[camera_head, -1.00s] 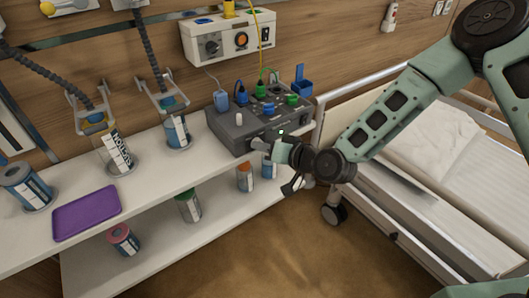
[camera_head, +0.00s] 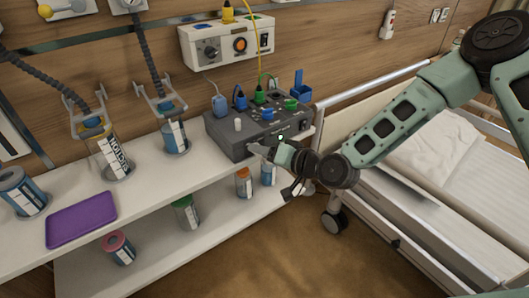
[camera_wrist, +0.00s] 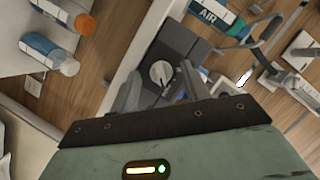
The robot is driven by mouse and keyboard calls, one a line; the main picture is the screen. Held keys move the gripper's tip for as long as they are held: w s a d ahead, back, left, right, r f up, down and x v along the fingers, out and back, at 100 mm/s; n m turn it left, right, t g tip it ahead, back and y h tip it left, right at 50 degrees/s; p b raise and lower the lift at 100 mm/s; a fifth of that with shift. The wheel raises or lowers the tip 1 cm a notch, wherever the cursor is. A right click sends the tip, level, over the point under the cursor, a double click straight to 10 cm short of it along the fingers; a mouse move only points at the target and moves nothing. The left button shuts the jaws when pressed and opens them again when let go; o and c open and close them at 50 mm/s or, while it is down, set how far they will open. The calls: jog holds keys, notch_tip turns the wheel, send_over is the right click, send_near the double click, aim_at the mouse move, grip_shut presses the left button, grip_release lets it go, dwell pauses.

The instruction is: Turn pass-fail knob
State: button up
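A dark grey tester box (camera_head: 222,130) stands on the upper shelf by the bed end, with several coloured plugs on top. A small pale knob (camera_head: 238,124) sits on its top near the left; I cannot read its label. My gripper (camera_head: 254,149) is at the box's front edge, beside the box. In the wrist view a round pale knob (camera_wrist: 161,73) on a dark face shows between the two fingers of my gripper (camera_wrist: 158,84). The fingers are apart with nothing between them that I see held; whether they touch the knob I cannot tell.
A wall unit (camera_head: 228,44) with a black dial and an orange button is above the box. A purple tray (camera_head: 81,219) and canisters stand on the shelf (camera_head: 150,187) to the left. The bed (camera_head: 415,190) is on the right, under my arm.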

jog(key=p+v, duration=0.6)
jog(key=v, duration=1.1)
jog(key=shift+s+r, duration=0.15)
jog(key=shift+s, duration=0.05)
jog(key=shift+d, duration=0.15)
